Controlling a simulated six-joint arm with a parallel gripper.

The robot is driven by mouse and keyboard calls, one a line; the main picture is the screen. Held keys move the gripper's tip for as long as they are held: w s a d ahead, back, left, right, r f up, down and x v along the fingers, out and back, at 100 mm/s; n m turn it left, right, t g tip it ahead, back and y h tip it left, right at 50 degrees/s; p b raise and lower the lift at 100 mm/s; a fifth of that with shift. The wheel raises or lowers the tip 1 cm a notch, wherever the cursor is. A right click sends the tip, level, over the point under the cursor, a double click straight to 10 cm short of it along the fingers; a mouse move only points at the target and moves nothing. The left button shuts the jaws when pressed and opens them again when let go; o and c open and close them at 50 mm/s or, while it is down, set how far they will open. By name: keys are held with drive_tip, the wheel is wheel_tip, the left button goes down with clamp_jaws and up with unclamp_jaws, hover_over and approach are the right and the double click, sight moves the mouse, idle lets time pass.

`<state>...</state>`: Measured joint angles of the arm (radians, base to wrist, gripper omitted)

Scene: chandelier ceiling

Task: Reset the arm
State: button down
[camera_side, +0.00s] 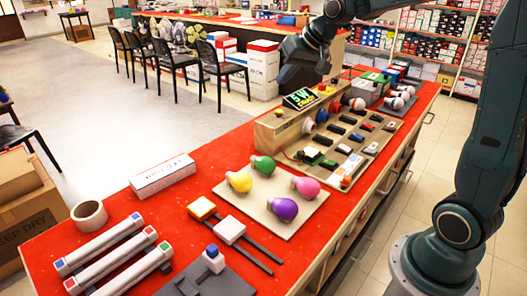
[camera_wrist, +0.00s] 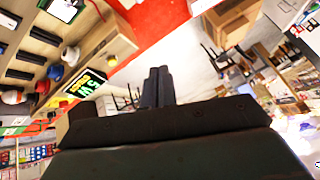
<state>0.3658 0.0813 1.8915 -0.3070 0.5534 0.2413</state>
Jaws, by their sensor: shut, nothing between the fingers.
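My gripper (camera_side: 304,68) is raised above the far part of the red workbench (camera_side: 224,150), over the wooden block with the small green display. In the wrist view its two dark fingers (camera_wrist: 158,86) are together, with nothing between them. My arm comes from its base at the right and arches over the bench. The gripper is apart from everything on the bench.
A wooden board (camera_side: 270,215) holds yellow, green, pink and purple bulbs. Behind it stands the green display (camera_side: 299,98) near a board of switches (camera_side: 340,147). White tubes (camera_side: 105,245), a tape roll (camera_side: 89,215) and a white box (camera_side: 163,175) lie at the near left.

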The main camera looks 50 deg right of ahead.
drive_tip(key=s+a+n, duration=0.1)
drive_tip(key=s+a, duration=0.2)
drive_tip(key=s, duration=0.6)
drive_tip(key=s+a+f+n+g, duration=0.1)
drive_tip(key=s+a, duration=0.2)
drive_tip(key=s, duration=0.6)
drive_tip(key=s+a+f+n, duration=0.1)
drive_tip(key=s+a, duration=0.3)
drive_tip(key=s, duration=0.6)
drive_tip(key=shift+f+n+g+h, duration=0.2)
drive_tip(key=shift+n+g+h, duration=0.15)
drive_tip(key=shift+n, duration=0.25)
